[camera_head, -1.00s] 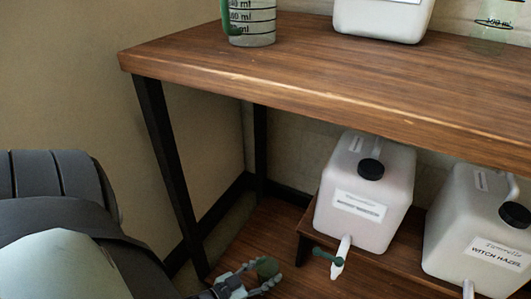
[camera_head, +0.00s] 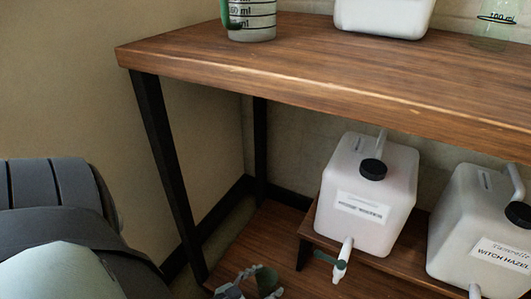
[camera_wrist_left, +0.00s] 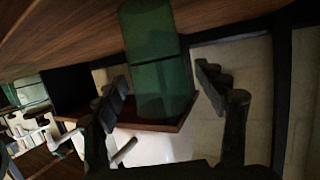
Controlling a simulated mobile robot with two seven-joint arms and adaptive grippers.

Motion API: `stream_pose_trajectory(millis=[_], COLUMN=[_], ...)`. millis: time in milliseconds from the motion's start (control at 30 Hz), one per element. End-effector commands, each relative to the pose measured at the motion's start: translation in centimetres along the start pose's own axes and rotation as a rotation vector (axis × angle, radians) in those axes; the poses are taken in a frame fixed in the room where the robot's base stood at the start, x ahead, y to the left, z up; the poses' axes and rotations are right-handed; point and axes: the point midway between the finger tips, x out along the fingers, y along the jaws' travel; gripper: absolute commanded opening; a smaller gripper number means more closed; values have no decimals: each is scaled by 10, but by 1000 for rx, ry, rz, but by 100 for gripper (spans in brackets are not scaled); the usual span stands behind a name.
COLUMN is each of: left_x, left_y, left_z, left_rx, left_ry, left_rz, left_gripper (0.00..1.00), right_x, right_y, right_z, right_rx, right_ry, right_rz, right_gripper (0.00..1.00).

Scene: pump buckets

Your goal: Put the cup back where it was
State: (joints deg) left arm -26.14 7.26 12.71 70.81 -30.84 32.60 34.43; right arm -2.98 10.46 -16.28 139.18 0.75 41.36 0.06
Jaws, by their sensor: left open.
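A green translucent cup (camera_wrist_left: 155,65) stands out in the left wrist view, between the two fingers of my left gripper (camera_wrist_left: 170,108). The fingers are apart, with a gap on both sides of the cup. The picture's edge cuts off the rest, so I cannot tell there whether the cup rests on the board. My right gripper is not in view.
A white canister with a tap (camera_head: 372,195) stands on a low wooden riser (camera_head: 322,236), with a witch hazel canister (camera_head: 480,225) to its right. A black table leg (camera_head: 165,165) is left of the gripper. The tabletop (camera_head: 300,80) overhangs, bearing a measuring jug (camera_head: 252,25).

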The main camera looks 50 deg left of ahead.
Motion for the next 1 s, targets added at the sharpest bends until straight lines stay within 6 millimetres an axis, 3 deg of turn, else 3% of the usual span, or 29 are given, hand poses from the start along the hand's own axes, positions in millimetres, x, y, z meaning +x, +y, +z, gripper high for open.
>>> stream_pose_trajectory(millis=[133, 233, 700, 1000], left_x=[-1, -13, -105, -121], left_y=[0, 0, 0, 0], left_z=[-3, -3, -4, -3], left_rx=[0, 0, 1, 0], left_ry=[1, -3, -1, 2], left_rz=[0, 0, -1, -1], left_gripper=[71, 71, 71, 71], right_x=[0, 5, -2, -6], right_y=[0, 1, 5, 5], right_z=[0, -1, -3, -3], right_rx=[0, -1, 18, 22], right_ry=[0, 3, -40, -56], right_rz=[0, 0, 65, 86], right_gripper=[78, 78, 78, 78])
